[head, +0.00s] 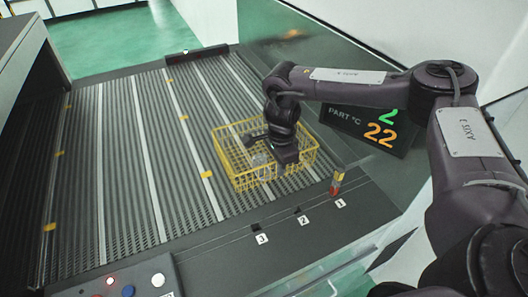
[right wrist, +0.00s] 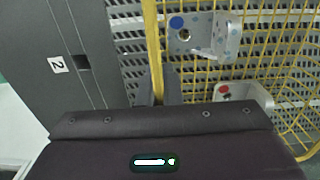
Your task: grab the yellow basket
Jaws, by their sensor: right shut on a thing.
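The yellow wire basket (head: 243,180) stands on the ribbed conveyor, near its front right corner. My right gripper (head: 284,162) reaches down over the basket from the right arm. In the right wrist view, the basket's yellow rim (right wrist: 152,40) runs down between the fingers of my right gripper (right wrist: 160,85), which is shut on it. A pale casting with a blue dot (right wrist: 205,38) lies in the basket, and another casting with a red dot (right wrist: 240,95) is partly hidden by the gripper body. My left gripper is not in view.
Number labels 1, 2 and 3 sit on the grey front ledge (head: 350,205). A small red and yellow post (head: 336,183) stands by label 1. A dark display (head: 365,128) is behind my right arm. The conveyor (head: 130,150) left of the basket is clear.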

